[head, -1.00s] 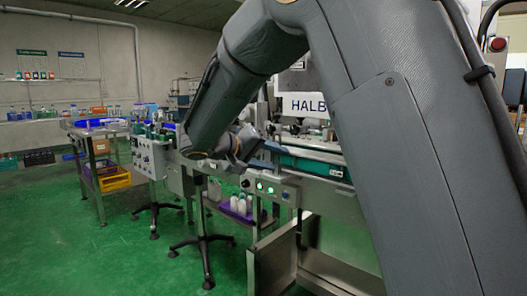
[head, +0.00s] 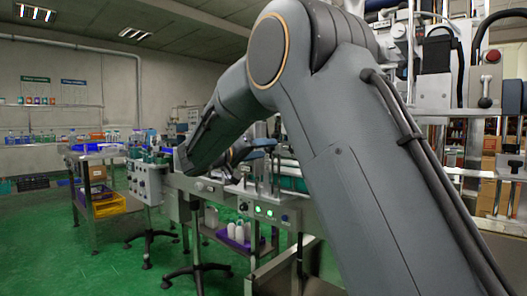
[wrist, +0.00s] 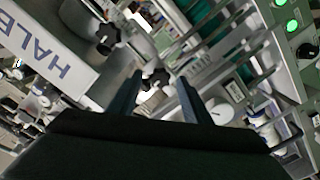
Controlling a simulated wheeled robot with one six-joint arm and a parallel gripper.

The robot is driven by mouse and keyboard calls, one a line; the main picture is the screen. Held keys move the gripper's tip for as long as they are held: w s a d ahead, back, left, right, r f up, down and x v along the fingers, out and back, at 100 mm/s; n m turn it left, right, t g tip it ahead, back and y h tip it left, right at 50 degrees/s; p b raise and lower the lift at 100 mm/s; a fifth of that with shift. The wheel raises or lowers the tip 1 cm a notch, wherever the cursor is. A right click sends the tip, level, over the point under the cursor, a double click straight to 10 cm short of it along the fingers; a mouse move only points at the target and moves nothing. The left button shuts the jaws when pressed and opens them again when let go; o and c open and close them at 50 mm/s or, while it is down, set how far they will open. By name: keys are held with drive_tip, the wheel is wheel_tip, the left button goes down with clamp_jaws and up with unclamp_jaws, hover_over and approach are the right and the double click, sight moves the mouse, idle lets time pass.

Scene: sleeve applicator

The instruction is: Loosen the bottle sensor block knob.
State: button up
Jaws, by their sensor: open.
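In the wrist view, my gripper (wrist: 159,82) is open, with its two dark fingers apart. A small black lobed knob (wrist: 155,78) shows between and beyond the fingertips; I cannot tell how far beyond. A second black knob (wrist: 107,38) shows up and left of the fingers, beside a metal cylinder. I cannot tell for sure which knob belongs to the bottle sensor block. Nothing is seen held between the fingers.
The conveyor machine carries a control panel with green lit buttons (head: 258,210). A white HALB sign panel (wrist: 45,50) lies left in the wrist view, and metal rails (wrist: 235,45) run at right. A purple crate (head: 232,240) with white bottles sits below.

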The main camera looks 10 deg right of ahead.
drive_tip(key=shift+w+d, duration=0.1)
drive_tip(key=shift+d, duration=0.05)
drive_tip(key=c, duration=1)
drive_tip(key=shift+c, duration=0.2)
